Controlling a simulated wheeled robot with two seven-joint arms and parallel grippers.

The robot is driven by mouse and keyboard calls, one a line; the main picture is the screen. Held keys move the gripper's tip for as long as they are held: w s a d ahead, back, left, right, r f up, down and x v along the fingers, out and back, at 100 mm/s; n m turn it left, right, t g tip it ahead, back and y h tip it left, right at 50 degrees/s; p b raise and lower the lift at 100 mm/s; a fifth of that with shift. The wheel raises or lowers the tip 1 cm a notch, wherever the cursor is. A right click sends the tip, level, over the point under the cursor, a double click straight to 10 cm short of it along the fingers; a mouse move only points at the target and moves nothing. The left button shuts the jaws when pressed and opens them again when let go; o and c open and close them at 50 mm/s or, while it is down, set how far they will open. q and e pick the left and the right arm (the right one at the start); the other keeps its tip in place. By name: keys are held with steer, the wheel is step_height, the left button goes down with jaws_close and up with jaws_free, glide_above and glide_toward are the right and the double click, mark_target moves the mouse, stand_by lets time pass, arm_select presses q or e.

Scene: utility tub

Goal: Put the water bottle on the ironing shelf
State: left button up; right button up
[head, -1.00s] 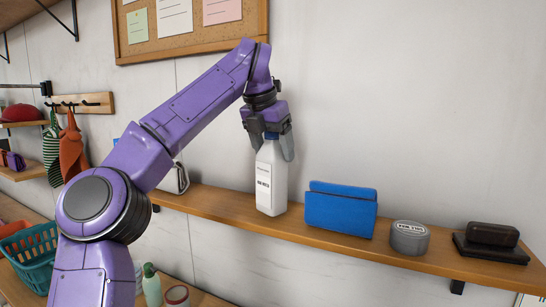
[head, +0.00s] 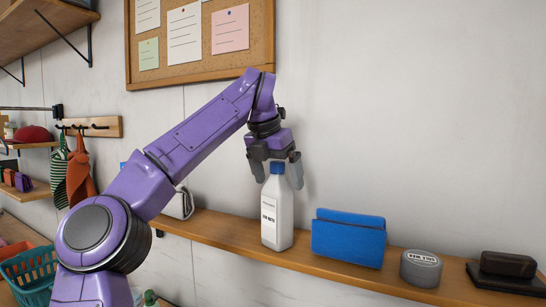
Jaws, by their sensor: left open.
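The water bottle (head: 277,222) is white with a blue cap and a printed label. It stands upright on the wooden ironing shelf (head: 214,232), to the left of a blue folded item. My left gripper (head: 279,182) points down above the bottle, its fingers apart on either side of the cap. The gripper is open and does not grip the bottle. My right gripper is not in view.
On the same shelf, a blue wallet-like item (head: 348,239), a round grey tin (head: 421,269) and a dark block on a base (head: 507,270) stand to the right. A white item (head: 180,205) sits to the left. A corkboard (head: 197,72) hangs above.

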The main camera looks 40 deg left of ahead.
arm_select(q)
steer(key=v, duration=0.9)
steer(key=shift+s, duration=0.2)
steer(key=shift+d+r, duration=0.15)
steer(key=shift+r, duration=0.45)
steer(key=shift+s+r, duration=0.1)
steer(key=shift+s, duration=0.1)
